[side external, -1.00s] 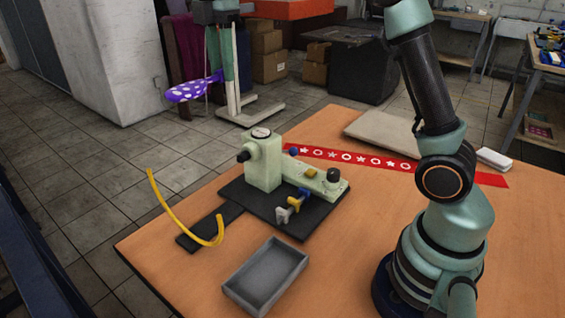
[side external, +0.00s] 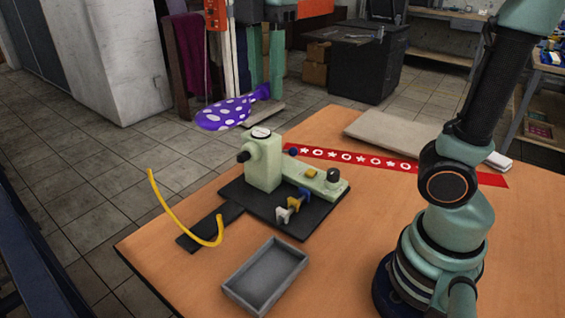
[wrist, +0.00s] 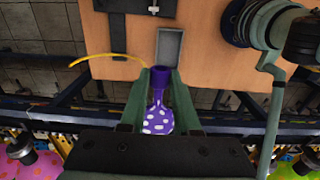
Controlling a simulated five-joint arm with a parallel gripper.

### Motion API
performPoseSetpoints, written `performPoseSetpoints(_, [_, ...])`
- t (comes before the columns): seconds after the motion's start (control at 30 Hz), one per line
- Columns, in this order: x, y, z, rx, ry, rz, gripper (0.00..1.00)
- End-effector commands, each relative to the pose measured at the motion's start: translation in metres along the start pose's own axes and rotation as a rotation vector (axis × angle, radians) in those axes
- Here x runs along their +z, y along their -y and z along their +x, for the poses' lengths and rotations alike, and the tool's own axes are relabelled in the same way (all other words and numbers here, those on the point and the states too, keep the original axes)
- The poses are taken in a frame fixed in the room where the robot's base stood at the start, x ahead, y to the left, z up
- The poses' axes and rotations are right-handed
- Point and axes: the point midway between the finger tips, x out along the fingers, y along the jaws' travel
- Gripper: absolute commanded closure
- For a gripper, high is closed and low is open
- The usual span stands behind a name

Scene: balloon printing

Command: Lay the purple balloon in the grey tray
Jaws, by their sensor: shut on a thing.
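The purple balloon with white dots (side external: 224,113) hangs in the air beyond the table's far left edge in the side view. My gripper (side external: 265,88) is shut on its neck, with the body stretching out to the left. In the wrist view the balloon (wrist: 158,120) lies between the two green fingers of my gripper (wrist: 160,78). The grey tray (side external: 266,274) sits on the near part of the table and looks empty. It also shows beyond the fingertips in the wrist view (wrist: 169,48).
A pale green printing machine (side external: 264,165) on a black base stands on the table behind the tray. A curved yellow piece (side external: 220,232) rises at the left edge. A red patterned strip (side external: 360,160) lies at the back.

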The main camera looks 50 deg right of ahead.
Motion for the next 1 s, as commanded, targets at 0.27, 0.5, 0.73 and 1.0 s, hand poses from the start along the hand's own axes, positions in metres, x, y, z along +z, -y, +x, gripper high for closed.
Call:
performPoseSetpoints(0.27, [-0.003,0.040,0.031,-0.006,0.002,0.001,1.00])
performPoseSetpoints(0.5, [-0.003,0.040,0.104,-0.010,0.003,0.001,1.00])
performPoseSetpoints(0.73, [-0.002,0.042,0.200,-0.017,0.005,0.000,1.00])
performPoseSetpoints(1.0, [-0.003,0.040,0.261,-0.009,0.003,0.000,1.00])
